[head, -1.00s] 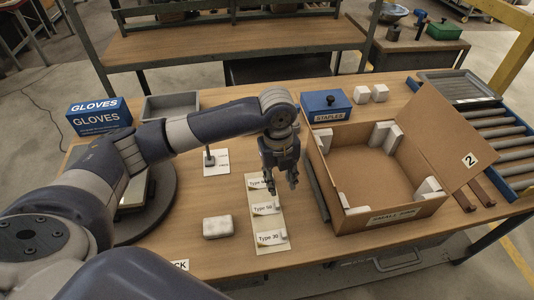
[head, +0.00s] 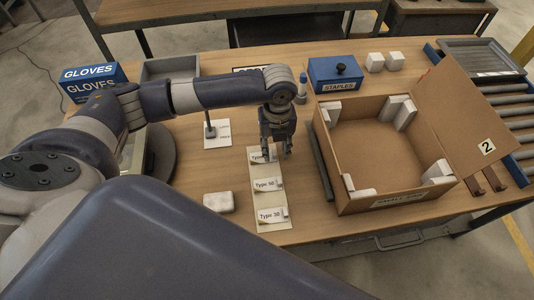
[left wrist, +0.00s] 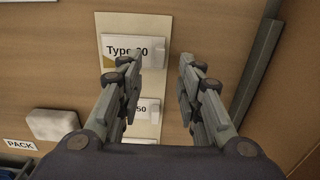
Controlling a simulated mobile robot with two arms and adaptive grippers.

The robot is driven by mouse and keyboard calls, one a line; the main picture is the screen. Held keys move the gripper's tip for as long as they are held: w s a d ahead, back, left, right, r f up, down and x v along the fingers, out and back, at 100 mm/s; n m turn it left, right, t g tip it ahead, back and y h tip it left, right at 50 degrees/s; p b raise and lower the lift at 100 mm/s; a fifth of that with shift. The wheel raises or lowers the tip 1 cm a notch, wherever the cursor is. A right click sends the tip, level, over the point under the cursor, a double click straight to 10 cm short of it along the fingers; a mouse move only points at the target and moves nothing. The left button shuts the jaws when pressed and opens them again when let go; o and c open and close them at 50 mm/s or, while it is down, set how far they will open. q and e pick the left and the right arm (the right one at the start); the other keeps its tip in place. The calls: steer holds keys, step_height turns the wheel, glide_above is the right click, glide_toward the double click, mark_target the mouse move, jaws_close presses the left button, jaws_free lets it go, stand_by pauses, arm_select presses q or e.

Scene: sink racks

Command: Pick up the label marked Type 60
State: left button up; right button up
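A cream strip (head: 257,172) on the table carries three white labels. In the left wrist view this label (left wrist: 121,45) reads "Type" and a number ending in 0; a finger hides part of the number. The label below it, Type 50 (head: 265,185), and the lowest, Type 30 (head: 268,215), are clear of the gripper. My left gripper points down, open and empty, its fingers (left wrist: 160,70) apart above the strip and right of the top label. My right gripper is out of view.
A cardboard box (head: 375,150) with white foam corners stands right of the strip. A white block (head: 218,202) lies to the left. A blue staples box (head: 335,75), a gloves box (head: 95,80) and a grey bin (head: 169,68) stand further back.

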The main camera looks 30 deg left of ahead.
arm_select(q)
step_height(320, 180, down, 2)
steer(key=shift+a+f, duration=0.1)
steer(key=shift+f, duration=0.25)
steer(key=shift+c, duration=1.4)
jaws_close()
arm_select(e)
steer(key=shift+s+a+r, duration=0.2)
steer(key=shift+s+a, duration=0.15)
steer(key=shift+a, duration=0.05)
